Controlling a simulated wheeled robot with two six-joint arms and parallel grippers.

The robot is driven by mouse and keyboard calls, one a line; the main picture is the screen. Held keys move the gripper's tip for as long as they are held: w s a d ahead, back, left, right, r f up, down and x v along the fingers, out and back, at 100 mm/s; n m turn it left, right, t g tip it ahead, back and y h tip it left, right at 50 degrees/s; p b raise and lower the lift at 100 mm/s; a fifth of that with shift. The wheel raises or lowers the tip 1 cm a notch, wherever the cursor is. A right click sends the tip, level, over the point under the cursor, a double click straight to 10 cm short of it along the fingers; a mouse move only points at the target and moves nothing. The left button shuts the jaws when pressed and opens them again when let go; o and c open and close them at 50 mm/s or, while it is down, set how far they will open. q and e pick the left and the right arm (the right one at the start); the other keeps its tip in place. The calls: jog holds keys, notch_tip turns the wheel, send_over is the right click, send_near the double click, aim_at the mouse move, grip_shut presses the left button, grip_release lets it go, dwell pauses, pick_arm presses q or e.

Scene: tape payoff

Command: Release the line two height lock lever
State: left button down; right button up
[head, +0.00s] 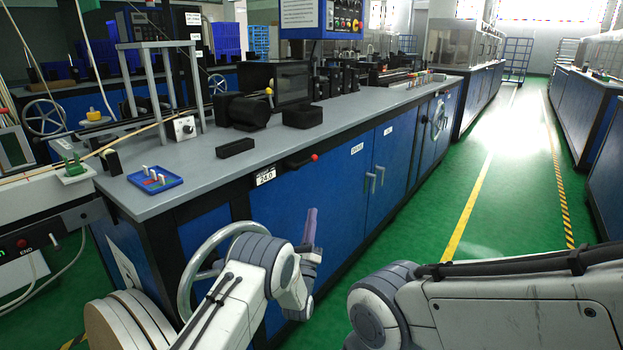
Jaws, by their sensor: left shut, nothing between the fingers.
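A short black lever with a red knob (314,157) sticks out from the front edge of the bench, beside a small label reading 24.0 (265,176). It looks like the height lock lever; I read no line number on it. My left gripper (311,212) is shut and empty, its fingers pointing up in front of the blue cabinet. In the picture it is below the red knob and apart from it. My right arm comes in at the lower right; its gripper is outside the view.
A grey handwheel (188,272) stands at the bench's near end, partly behind my left arm. Pale reels (110,325) sit at lower left. The blue cabinet doors (345,190) have grey handles. The green aisle floor (500,190) to the right is clear.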

aim_at(306, 162)
pick_arm(q)
jog(key=a+r+b+x, duration=0.1)
jog(key=x, duration=0.5)
jog(key=s+b+x, duration=0.1)
jog(key=b+x, duration=0.1)
jog(key=x, duration=0.5)
jog(key=shift+a+r, duration=0.35)
jog(key=shift+a, duration=0.1)
jog(key=shift+a, duration=0.1)
